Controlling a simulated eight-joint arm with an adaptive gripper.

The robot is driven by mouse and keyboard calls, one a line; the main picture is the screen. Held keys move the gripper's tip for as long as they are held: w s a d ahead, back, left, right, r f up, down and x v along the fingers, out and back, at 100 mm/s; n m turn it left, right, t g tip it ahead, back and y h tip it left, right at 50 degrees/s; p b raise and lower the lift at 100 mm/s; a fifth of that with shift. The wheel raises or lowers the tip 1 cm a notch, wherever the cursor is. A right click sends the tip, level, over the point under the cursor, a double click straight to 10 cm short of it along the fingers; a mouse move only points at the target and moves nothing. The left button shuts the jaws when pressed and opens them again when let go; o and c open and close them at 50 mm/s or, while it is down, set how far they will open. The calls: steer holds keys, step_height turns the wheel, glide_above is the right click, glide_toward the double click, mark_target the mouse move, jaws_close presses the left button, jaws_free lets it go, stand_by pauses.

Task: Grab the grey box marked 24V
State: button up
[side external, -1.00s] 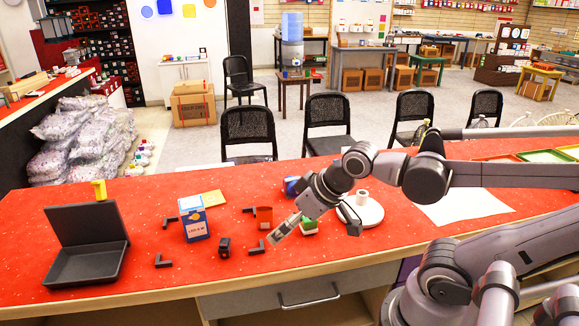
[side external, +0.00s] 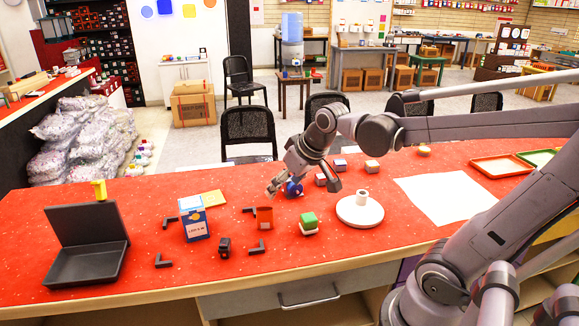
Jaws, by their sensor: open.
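My gripper (side external: 303,189) is open, with its fingers spread and pointing down over the far middle of the red counter. A round blue object (side external: 293,188) shows between the fingers, partly hidden by them; I cannot tell whether they touch it. A small greyish box (side external: 340,166) sits just behind and right of the right finger. Another small box (side external: 321,180) sits beside that finger, partly covered. No 24V marking is legible on either, so I cannot tell which one carries it.
A green-topped block (side external: 308,222) and a white round stand (side external: 360,212) are in front of my gripper. A white sheet (side external: 447,205) and trays (side external: 502,167) are right.

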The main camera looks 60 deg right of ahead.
steer(key=w+d+m, duration=0.2)
steer(key=w+d, duration=0.2)
steer(key=d, duration=0.6)
steer(key=m+g+h, duration=0.1)
steer(key=m+g, duration=0.2)
steer(key=m, duration=0.1)
glide_toward(322, 175)
steer(key=shift+h, duration=0.3)
steer(key=x, duration=0.5)
steer(key=shift+s+a+f, duration=0.15)
steer(key=shift+a+f, duration=0.05)
steer(key=shift+a, duration=0.1)
steer(key=shift+x, duration=2.5)
steer(key=shift+w+d+r, duration=0.1)
steer(key=shift+w+d, duration=0.1)
steer(key=c, duration=1.3)
